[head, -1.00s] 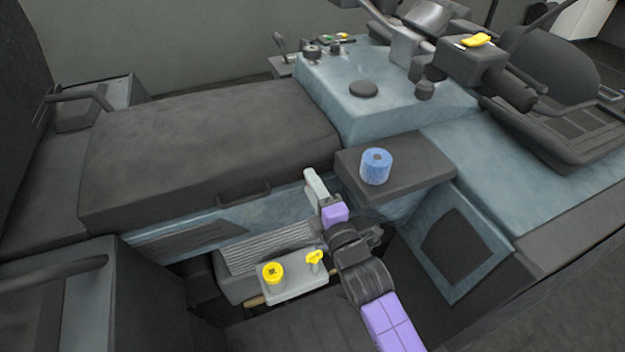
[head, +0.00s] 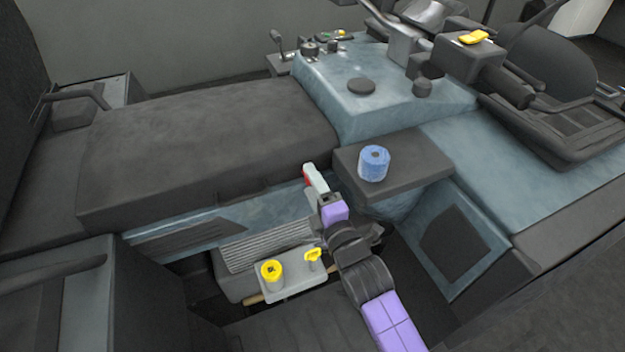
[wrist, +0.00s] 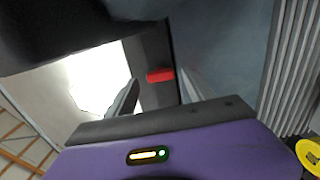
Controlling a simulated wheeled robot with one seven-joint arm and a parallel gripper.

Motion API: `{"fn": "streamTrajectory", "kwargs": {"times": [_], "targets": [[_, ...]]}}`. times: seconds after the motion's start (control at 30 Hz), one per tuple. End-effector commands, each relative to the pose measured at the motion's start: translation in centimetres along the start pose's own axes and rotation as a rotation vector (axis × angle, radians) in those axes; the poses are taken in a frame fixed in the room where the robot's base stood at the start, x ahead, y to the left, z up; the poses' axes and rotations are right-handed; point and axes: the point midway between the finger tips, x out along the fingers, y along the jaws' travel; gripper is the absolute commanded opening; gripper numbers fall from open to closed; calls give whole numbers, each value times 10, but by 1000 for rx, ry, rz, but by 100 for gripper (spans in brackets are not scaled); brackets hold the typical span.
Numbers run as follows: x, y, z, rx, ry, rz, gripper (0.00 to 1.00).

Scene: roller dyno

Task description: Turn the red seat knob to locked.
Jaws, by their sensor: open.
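The red seat knob (wrist: 160,75) shows in the wrist view as a small red block on a dark strip, just beyond my open fingers. In the head view a sliver of red (head: 308,181) shows beside my fingers, at the front edge of the dark seat cushion. My gripper (wrist: 157,96) is open, with one finger left of the knob and the other to its right. In the head view my gripper (head: 316,180) is at the seat's front right corner and hides most of the knob. I cannot tell whether a finger touches it.
A blue roll (head: 374,163) stands on a dark ledge (head: 420,166) right of my gripper. Below my gripper, a grey tray (head: 290,288) bears a yellow round piece (head: 271,272) and a yellow knob (head: 313,254). The long seat cushion (head: 200,150) lies to the left.

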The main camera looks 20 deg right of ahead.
Motion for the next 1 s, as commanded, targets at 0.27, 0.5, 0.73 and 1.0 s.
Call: {"fn": "streamTrajectory", "kwargs": {"times": [0.27, 0.5, 0.73, 1.0], "targets": [[-42, -1, 2, -1, -1, -2, 62], [-69, 0, 2, -1, -2, -2, 62], [-74, 1, 2, -1, -2, 0, 62], [-74, 1, 2, -1, -2, -1, 62]]}}
